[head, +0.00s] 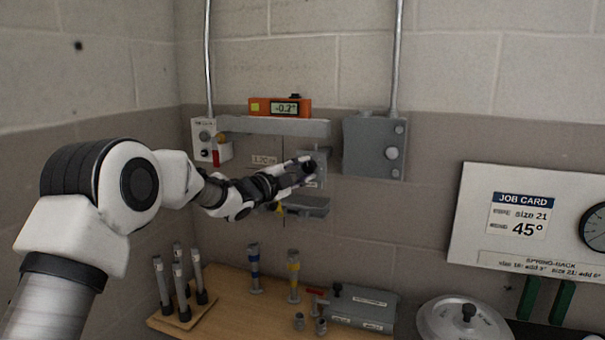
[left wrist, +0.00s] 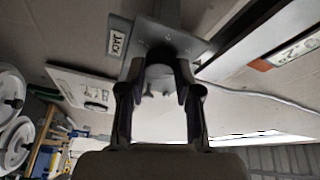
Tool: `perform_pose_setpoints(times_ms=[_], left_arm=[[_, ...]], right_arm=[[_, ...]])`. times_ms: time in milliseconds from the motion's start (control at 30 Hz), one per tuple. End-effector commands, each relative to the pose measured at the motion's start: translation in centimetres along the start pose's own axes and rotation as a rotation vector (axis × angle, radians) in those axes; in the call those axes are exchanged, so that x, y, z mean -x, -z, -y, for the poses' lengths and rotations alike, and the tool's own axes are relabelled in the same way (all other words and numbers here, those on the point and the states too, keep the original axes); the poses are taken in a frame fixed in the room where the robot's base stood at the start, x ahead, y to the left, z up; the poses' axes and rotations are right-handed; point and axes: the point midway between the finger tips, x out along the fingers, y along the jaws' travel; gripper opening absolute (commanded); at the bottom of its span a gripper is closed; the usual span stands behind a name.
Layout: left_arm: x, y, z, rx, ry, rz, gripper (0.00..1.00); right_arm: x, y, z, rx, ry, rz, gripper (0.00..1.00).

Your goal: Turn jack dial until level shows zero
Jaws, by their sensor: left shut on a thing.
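The orange digital level (head: 280,107) sits on top of the grey horizontal beam (head: 275,126) on the wall, and its display reads about -0.2°. In the left wrist view the JACK label (left wrist: 117,43) is on a grey bracket, and the pale round jack dial (left wrist: 158,77) is below it. My left gripper (head: 308,165) reaches the jack under the beam's right end. In the left wrist view its two fingers (left wrist: 158,88) are shut around the dial. The fingers and arm hide much of the dial in the head view. My right gripper is not in view.
A grey wall box (head: 374,146) with conduit is just right of the jack, and a smaller switch box (head: 211,140) is at the left. A job card board (head: 470,225) hangs at the right.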

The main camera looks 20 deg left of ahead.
Motion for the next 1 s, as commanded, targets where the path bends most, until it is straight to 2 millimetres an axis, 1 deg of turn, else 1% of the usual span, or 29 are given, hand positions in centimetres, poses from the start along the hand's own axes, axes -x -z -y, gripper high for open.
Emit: perform_pose_setpoints(times_ms=[33, 333, 833, 867, 900, 933, 1000], left_arm=[[-0.01, 0.07, 0.28, -0.025, -0.006, 0.001, 0.00], [-0.03, 0.07, 0.33, -0.129, -0.050, 0.009, 0.00], [-0.03, 0.09, 0.30, -0.147, -0.057, 0.010, 0.00], [-0.03, 0.08, 0.30, -0.147, -0.057, 0.010, 0.40], [-0.03, 0.09, 0.30, -0.147, -0.058, 0.010, 0.54], [-0.03, 0.08, 0.29, -0.146, -0.058, 0.010, 0.58], [-0.03, 0.07, 0.25, -0.146, -0.058, 0.010, 0.58]], right_arm=[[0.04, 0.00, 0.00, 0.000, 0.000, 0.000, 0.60], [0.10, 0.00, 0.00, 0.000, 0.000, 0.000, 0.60], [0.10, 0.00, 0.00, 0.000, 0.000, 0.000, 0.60], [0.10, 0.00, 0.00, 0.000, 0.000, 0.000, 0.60], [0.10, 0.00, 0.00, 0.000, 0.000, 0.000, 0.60], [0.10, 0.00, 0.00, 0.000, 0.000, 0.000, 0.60], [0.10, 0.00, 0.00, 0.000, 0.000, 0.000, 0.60]])
